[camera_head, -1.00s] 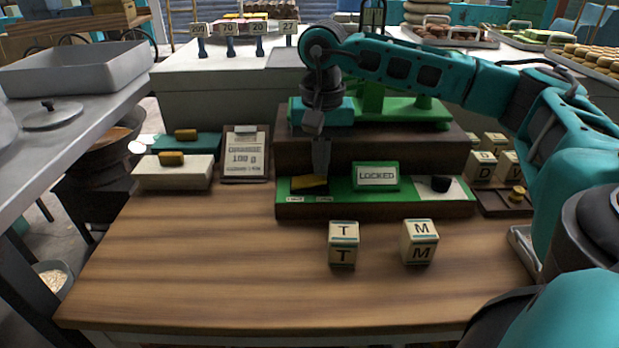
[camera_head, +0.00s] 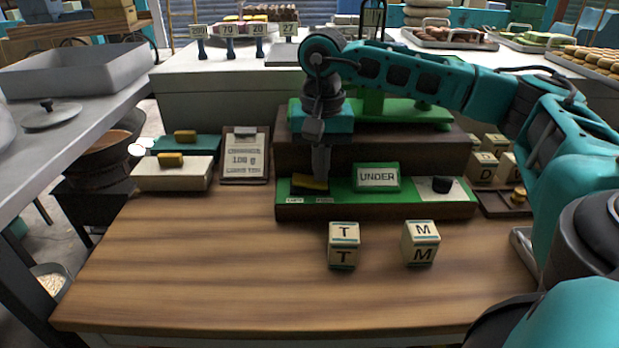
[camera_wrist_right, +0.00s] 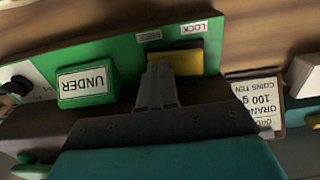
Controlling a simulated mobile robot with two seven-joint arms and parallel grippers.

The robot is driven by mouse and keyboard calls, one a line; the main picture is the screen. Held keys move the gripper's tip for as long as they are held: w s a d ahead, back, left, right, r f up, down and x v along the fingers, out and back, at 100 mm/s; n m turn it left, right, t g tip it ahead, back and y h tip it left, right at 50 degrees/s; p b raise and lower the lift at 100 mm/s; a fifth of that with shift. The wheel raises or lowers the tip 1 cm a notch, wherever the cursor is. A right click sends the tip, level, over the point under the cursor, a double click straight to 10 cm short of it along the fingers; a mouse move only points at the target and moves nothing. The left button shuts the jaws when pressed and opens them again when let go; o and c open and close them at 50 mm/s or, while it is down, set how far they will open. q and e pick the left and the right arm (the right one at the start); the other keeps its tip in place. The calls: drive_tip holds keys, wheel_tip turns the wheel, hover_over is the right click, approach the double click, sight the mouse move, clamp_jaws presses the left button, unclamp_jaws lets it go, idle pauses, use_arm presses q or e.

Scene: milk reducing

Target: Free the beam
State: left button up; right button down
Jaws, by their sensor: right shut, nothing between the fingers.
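A green panel (camera_head: 341,195) on a dark wooden base carries a yellow switch (camera_head: 310,183) at its left, over small labels. In the wrist view the yellow switch (camera_wrist_right: 187,62) lies beside labels, one reading LOCK; the other is too small to read surely. A green-framed sign (camera_head: 377,177) reads UNDER; it also shows in the wrist view (camera_wrist_right: 86,85). My right gripper (camera_head: 321,172) is shut and empty, its tips at the yellow switch, touching or nearly so. A green balance stand (camera_head: 372,106) is behind, partly hidden by my right arm. My left gripper is out of view.
Two letter blocks, T (camera_head: 343,246) and M (camera_head: 420,243), stand in front of the panel. A black knob (camera_head: 441,184) sits on the panel's right. A clipboard (camera_head: 245,155) reading 100 g stands left.

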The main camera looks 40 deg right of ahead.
wheel_tip(320, 180, up, 7)
drive_tip(key=p, duration=0.5)
drive_tip(key=shift+s+a+f, duration=0.1)
idle(0.7)
